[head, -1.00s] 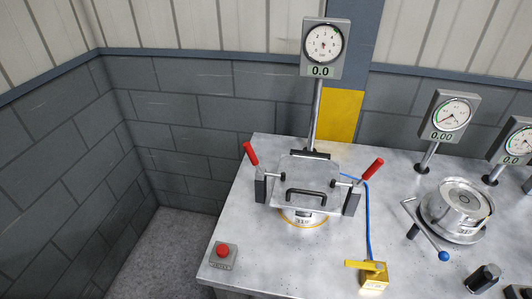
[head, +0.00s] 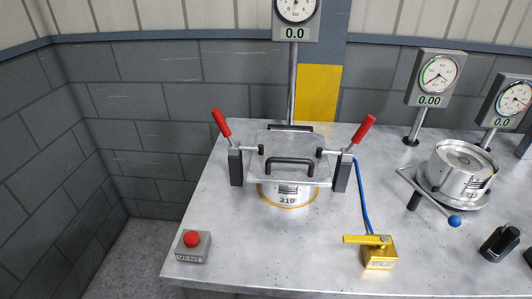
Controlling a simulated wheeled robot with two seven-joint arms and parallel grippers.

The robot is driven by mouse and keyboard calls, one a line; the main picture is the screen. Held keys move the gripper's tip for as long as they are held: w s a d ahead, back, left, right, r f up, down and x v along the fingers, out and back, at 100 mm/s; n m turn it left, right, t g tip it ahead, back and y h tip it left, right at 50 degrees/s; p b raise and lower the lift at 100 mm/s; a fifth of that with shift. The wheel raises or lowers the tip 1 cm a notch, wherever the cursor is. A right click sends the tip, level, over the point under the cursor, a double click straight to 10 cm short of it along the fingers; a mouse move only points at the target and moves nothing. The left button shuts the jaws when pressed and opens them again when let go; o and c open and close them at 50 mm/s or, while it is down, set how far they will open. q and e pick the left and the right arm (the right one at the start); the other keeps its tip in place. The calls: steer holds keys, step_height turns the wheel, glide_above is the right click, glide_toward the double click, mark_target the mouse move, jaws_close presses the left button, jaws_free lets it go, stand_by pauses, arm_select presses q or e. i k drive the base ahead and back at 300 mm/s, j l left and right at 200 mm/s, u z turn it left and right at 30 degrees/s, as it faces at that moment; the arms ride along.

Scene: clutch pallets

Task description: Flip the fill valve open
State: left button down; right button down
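The fill valve (head: 378,253) is a small yellow block near the front of the metal table. Its yellow lever (head: 366,240) lies flat across the top and points left. A blue hose (head: 361,197) runs from the valve back toward the clamp fixture. The fixture has a clear plate with a black handle (head: 289,168) over a round metal part marked 319 (head: 287,195). Two red-handled clamps (head: 222,123) (head: 364,129) stand at its sides with their handles raised outward. Neither of my grippers is in view.
A red button on a grey box (head: 192,241) sits at the front left corner. A gauge above the fixture reads 0.0 (head: 295,33). At right are a round metal part (head: 459,168), a blue-knobbed lever (head: 454,221) and a black knob (head: 500,243). The front middle is clear.

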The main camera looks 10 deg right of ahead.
mark_target(381, 242)
steer(key=l+z, duration=0.15)
steer(key=z, duration=0.35)
steer(key=i+l+z, duration=0.1)
steer(key=z, duration=0.35)
steer(key=l+u, duration=0.2)
steer(key=u, duration=0.15)
steer(key=l+u, duration=0.45)
steer(key=u, duration=0.25)
